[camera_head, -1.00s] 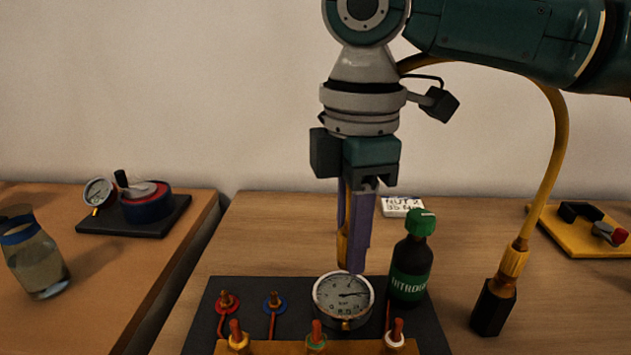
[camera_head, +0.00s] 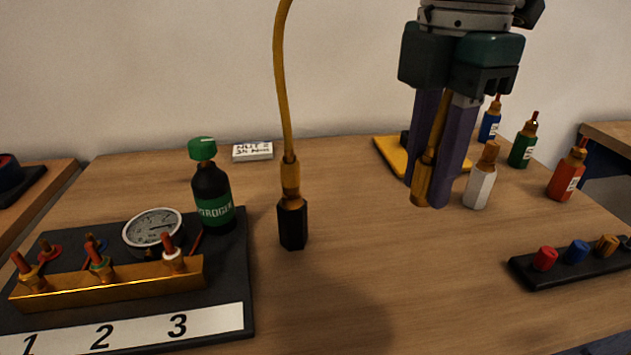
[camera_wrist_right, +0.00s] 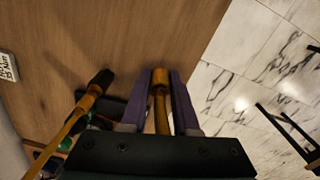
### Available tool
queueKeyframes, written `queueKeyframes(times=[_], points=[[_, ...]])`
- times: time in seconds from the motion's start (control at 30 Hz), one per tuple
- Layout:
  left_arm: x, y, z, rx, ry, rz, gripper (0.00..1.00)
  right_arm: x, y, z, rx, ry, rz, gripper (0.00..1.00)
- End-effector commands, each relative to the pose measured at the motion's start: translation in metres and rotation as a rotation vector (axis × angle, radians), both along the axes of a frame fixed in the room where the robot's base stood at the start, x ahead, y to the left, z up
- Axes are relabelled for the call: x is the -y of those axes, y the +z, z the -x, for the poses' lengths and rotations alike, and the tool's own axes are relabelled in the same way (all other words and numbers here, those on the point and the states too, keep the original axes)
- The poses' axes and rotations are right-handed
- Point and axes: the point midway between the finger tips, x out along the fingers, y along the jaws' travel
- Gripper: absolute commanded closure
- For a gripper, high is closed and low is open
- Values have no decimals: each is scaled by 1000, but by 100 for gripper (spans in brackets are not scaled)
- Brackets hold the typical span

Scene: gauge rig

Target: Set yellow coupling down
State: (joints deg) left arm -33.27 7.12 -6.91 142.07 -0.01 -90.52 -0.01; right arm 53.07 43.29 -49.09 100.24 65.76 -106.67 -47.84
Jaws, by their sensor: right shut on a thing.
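The yellow coupling (camera_head: 424,178) is a brass-yellow fitting, held upright between the purple fingers of my right gripper (camera_head: 434,192). The wrist view shows it too (camera_wrist_right: 159,78), between both fingers (camera_wrist_right: 160,84). Its lower end seems to be above the wooden table, but the exact gap is unclear. A yellow hose (camera_head: 283,80) rises from a second yellow fitting on a black hexagonal piece (camera_head: 292,224) standing on the table, left of my gripper. My left gripper is out of view.
A black rack with coloured caps (camera_head: 530,275) lies front right. The gauge board (camera_head: 235,290) and green-capped bottle (camera_head: 212,195) are left. Bare table (camera_head: 400,260) lies between.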

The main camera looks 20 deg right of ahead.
Motion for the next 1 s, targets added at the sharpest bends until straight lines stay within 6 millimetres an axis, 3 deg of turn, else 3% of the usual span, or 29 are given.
queueKeyframes(times=[0.03,0.1,0.3,0.47,0.73,1.0], points=[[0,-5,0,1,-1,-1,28,0,-20,1,-6,-3,1,100],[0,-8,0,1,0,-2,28,0,-40,1,-6,-2,1,100],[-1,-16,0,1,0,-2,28,0,-86,1,-3,-1,1,100],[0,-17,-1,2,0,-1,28,0,-99,0,0,-2,0,100],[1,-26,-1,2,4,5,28,0,-138,0,-1,-3,1,100],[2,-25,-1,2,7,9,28,0,-140,0,1,-1,1,100]])
